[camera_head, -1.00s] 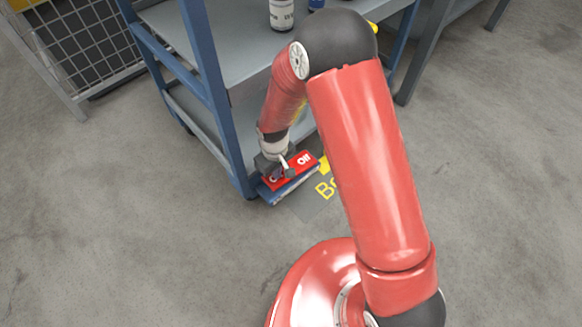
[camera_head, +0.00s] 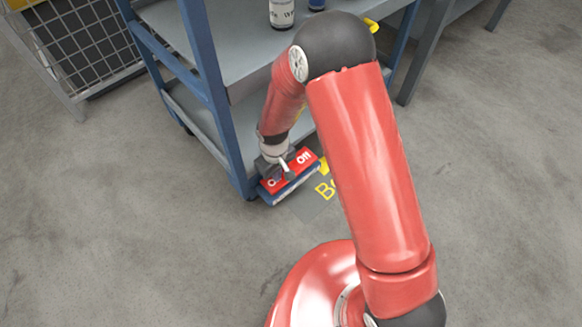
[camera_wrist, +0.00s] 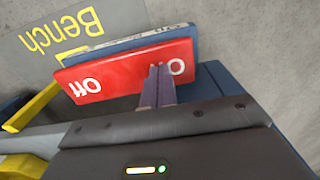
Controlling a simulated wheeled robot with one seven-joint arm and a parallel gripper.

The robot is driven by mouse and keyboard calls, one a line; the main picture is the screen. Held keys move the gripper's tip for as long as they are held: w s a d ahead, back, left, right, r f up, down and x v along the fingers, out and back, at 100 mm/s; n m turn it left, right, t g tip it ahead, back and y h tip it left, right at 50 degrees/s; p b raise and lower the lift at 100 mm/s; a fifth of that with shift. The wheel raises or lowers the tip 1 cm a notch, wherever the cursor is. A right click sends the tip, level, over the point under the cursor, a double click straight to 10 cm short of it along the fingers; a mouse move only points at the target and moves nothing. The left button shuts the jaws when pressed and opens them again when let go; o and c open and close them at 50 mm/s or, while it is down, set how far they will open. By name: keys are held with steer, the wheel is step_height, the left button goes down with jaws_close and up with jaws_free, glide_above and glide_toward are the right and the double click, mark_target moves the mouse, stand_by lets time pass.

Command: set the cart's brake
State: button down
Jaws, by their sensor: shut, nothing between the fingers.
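The cart (camera_head: 215,100) has blue posts and grey shelves. A red brake rocker (camera_head: 302,163) sits low at its near corner, on a blue base. White letters read "Off" at its right end in the head view; the label at the other end is partly covered. My gripper (camera_head: 284,168) is shut and empty, pointing down at that other end. In the wrist view, my fingertips (camera_wrist: 161,68) lie over the red rocker (camera_wrist: 115,75) beside a visible "O". They look touching or very close. The "Off" end is clear of my fingers.
A grey floor mark reading "Bench" (camera_wrist: 55,35) in yellow lies beside the rocker. Bottles, one with a white label (camera_head: 282,12), stand on the cart's top shelf. A wire-mesh cage (camera_head: 75,45) stands at the left. The floor in front is free.

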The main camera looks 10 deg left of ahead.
steer(key=shift+r+p, duration=2.25)
steer(key=shift+r, duration=1.2)
